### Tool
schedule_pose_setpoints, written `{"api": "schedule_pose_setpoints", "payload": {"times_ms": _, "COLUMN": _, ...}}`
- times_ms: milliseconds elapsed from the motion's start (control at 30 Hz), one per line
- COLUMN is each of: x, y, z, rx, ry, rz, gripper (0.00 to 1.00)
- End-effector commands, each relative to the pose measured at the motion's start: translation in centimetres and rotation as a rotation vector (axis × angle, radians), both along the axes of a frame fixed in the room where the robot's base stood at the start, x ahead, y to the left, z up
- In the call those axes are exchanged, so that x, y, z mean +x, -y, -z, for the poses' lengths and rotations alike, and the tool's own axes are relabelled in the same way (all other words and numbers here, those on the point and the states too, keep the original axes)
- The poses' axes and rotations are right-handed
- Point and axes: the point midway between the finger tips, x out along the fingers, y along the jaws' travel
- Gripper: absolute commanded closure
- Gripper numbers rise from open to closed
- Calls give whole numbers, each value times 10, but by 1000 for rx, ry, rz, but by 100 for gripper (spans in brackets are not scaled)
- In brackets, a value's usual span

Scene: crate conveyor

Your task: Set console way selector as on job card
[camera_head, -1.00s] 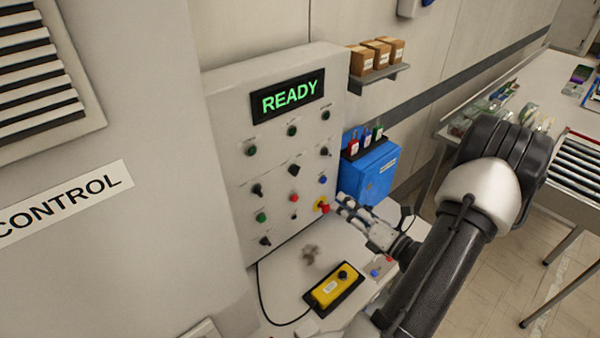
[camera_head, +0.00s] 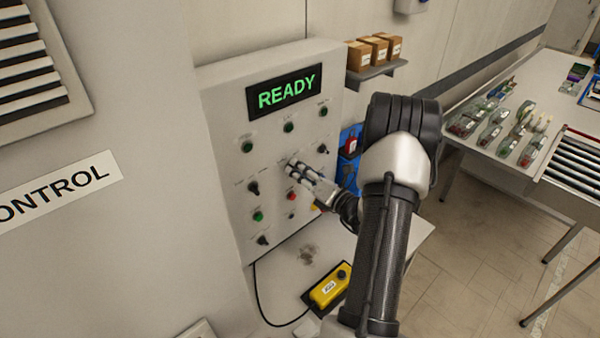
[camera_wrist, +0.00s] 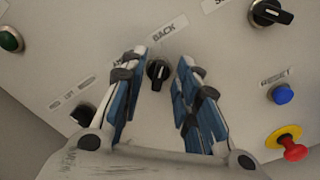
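The console (camera_head: 222,120) has a display (camera_head: 283,92) reading READY and several buttons and selectors. My gripper (camera_head: 293,165) is at the console's middle, its fingers hiding the centre selector in the head view. In the wrist view my gripper (camera_wrist: 160,62) is open, with one finger on each side of a black selector (camera_wrist: 158,74) under a label reading BACK (camera_wrist: 170,28). The selector's handle points roughly up and down. The fingers look apart from it; depth is hard to tell. I cannot make out a job card.
Other black selectors sit at upper right (camera_wrist: 270,13) and lower left (camera_wrist: 82,113) in the wrist view. A blue button (camera_wrist: 283,94) and a red mushroom button (camera_wrist: 293,150) on yellow are at right. A yellow pendant (camera_head: 329,288) lies on the ledge below the console.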

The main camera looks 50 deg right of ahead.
Motion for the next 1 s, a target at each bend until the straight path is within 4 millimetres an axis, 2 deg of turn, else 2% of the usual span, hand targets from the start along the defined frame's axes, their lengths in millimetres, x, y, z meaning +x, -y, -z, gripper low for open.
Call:
{"api": "schedule_pose_setpoints", "payload": {"times_ms": 267, "x": 2, "y": 0, "z": 0, "rx": 0, "ry": 0, "rz": 0, "gripper": 71}}
{"api": "schedule_pose_setpoints", "payload": {"times_ms": 700, "x": 2, "y": 0, "z": 0, "rx": 0, "ry": -1, "rz": -1, "gripper": 99}}
{"api": "schedule_pose_setpoints", "payload": {"times_ms": 1000, "x": 2, "y": 0, "z": 0, "rx": 0, "ry": -1, "rz": -1, "gripper": 100}}
